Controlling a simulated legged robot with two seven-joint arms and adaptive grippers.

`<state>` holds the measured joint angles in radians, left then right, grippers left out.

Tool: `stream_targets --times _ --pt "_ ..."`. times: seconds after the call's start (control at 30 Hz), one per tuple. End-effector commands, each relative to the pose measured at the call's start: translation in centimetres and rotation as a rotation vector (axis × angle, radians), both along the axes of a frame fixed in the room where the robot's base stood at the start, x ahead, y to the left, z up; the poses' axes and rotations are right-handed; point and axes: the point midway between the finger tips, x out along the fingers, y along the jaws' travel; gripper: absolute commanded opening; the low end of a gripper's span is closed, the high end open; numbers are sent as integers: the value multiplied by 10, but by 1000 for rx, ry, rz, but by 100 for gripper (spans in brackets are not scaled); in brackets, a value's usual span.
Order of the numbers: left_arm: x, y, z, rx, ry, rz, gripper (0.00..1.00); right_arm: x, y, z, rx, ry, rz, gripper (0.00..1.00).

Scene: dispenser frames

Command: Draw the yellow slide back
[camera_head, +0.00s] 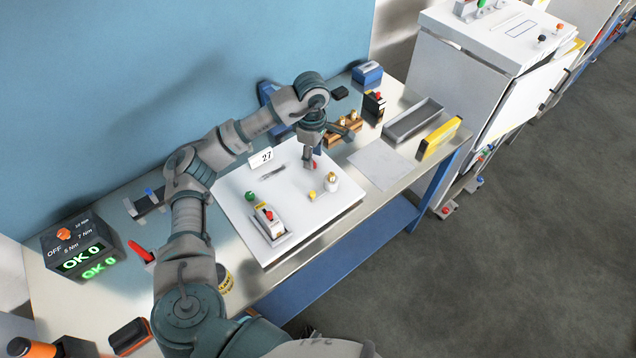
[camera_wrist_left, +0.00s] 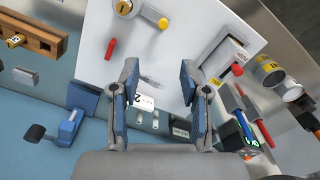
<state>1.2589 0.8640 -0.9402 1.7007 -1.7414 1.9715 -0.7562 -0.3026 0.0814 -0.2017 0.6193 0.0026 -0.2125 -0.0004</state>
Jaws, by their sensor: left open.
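A small yellow knob (camera_head: 311,195), the only small yellow part on the white board, is beside a pale cylinder (camera_head: 330,184). In the left wrist view the yellow knob (camera_wrist_left: 163,23) shows near the top, beside the cylinder marked 1 (camera_wrist_left: 124,8). My left gripper (camera_head: 308,162) points down over the back part of the white board (camera_head: 310,222), behind the yellow knob and apart from it. In the left wrist view its two fingers (camera_wrist_left: 158,80) are spread with nothing held between them. My right gripper is in neither view.
A red part (camera_head: 316,165) is close to my left fingers. A wooden block (camera_head: 345,128) and a grey tray (camera_head: 413,120) stand behind and right.

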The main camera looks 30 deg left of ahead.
Motion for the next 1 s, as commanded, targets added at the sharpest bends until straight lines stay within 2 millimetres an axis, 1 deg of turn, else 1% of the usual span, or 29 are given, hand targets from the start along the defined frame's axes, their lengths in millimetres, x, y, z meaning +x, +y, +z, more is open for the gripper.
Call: stream_targets --times 0.17,0.4,0.6,0.7,0.8,1.0 --pt "-1 1 -33 1 6 1 46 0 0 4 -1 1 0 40" --pt "1 1 -92 0 9 0 46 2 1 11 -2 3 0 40" --pt "0 1 -135 -1 7 0 46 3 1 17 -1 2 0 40" --pt "0 0 -150 0 5 -1 46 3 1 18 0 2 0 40" --pt "1 0 -161 0 5 0 46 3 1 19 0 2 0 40" --pt "1 0 -169 0 3 0 46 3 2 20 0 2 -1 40"
